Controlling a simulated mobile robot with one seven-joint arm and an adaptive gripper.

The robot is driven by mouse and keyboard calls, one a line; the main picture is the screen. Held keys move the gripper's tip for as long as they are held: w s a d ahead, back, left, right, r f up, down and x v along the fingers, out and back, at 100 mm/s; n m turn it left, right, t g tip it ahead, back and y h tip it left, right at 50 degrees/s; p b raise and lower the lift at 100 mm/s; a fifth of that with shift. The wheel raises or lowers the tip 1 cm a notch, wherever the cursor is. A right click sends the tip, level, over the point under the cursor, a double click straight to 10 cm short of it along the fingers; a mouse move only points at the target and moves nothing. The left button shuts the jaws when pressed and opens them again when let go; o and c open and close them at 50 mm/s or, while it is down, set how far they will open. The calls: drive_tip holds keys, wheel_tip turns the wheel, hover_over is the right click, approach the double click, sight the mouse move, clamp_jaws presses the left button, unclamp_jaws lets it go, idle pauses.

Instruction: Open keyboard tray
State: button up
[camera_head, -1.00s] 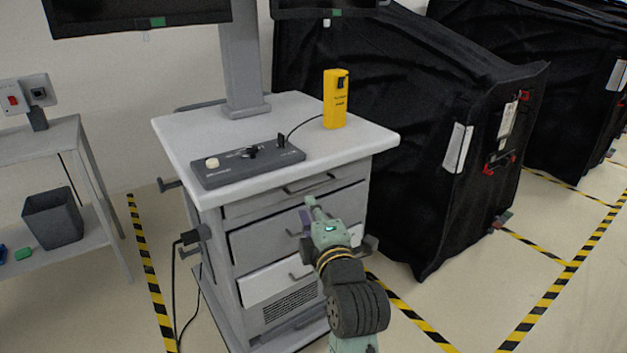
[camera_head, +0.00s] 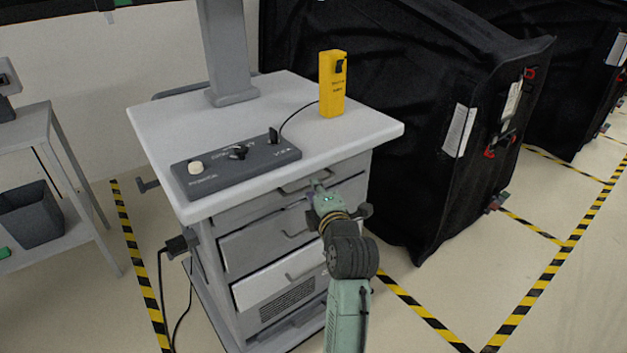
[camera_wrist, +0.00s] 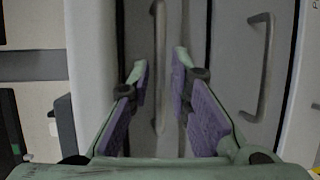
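The keyboard tray (camera_head: 345,171) is the top grey front under the worktop of the cart, with a bar handle (camera_head: 298,186). It looks shut. In the wrist view, turned on its side, the handle (camera_wrist: 158,55) runs between the fingers of my gripper (camera_wrist: 160,72). The fingers have purple pads and stand apart on both sides of the handle, with visible gaps. In the head view my gripper (camera_head: 316,186) is right at the tray front, and its fingertips are partly hidden. Whether any finger touches the handle I cannot tell.
Lower drawers (camera_head: 270,240) have similar handles; one handle (camera_wrist: 262,65) shows at right in the wrist view. A control box (camera_head: 235,167) and a yellow device (camera_head: 333,85) stand on the worktop (camera_head: 170,115). A black covered cart (camera_head: 420,130) stands close at right.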

drive_tip(key=shift+p+x, duration=0.3)
drive_tip(key=shift+x, duration=1.4)
clamp_jaws()
